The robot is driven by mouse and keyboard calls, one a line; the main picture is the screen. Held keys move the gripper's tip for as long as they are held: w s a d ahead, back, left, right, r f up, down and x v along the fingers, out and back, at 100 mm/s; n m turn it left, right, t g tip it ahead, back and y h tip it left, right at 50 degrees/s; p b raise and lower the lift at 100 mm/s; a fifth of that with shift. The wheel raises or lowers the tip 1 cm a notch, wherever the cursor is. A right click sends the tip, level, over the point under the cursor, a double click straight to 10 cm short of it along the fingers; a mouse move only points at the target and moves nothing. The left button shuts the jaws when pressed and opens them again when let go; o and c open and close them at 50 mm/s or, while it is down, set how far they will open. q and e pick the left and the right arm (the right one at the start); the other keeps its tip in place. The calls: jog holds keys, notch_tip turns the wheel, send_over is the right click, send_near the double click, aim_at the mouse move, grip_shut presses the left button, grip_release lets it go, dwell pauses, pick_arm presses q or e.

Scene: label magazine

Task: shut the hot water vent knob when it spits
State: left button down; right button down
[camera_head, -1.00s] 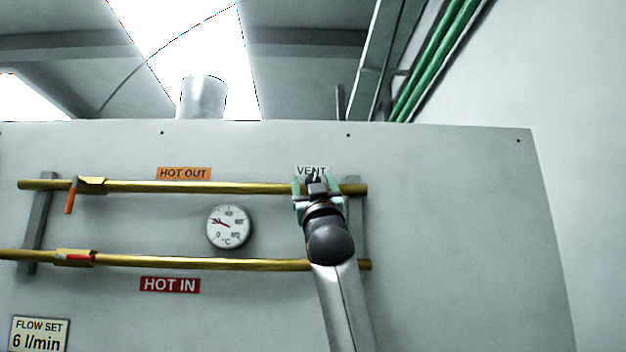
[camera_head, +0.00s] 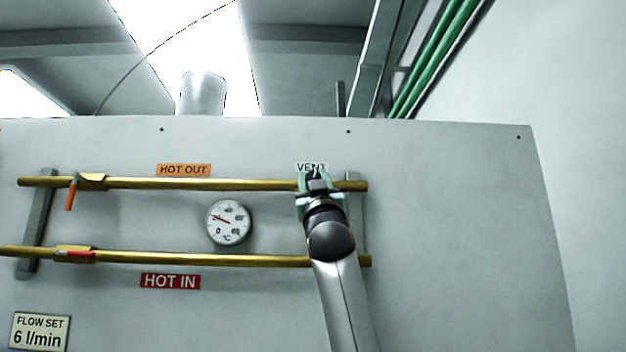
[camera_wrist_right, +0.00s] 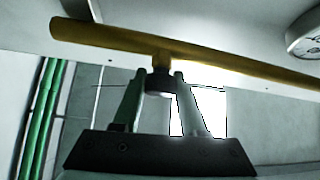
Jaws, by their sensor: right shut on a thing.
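The vent knob (camera_wrist_right: 160,82) is a small dark cap under a short brass stub on the upper pipe, seen in the right wrist view. My right gripper (camera_wrist_right: 162,84) is shut on it, one green finger on each side. In the head view my right gripper (camera_head: 314,178) is at the right end of the brass hot out pipe (camera_head: 230,184), just below the VENT label (camera_head: 306,167), and hides the knob there. No water shows at the vent. My left gripper is in neither view.
A lower brass pipe (camera_head: 200,259) runs above the HOT IN label (camera_head: 170,282). A round gauge (camera_head: 228,222) sits between the pipes. Valves with an orange lever (camera_head: 70,194) and a red lever (camera_head: 76,253) are at left. The panel's right side is bare.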

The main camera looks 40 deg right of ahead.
jog(key=shift+n, duration=0.3)
jog(key=shift+s+d+n+t+y, duration=0.1)
jog(key=shift+n+t+y, duration=0.9)
jog(key=shift+n+y, duration=2.5)
jog(key=shift+n, duration=0.3)
jog(key=shift+c, duration=2.2)
grip_release()
jog(key=b+v, duration=0.7)
jog(key=v, duration=0.5)
jog(key=shift+f, duration=0.25)
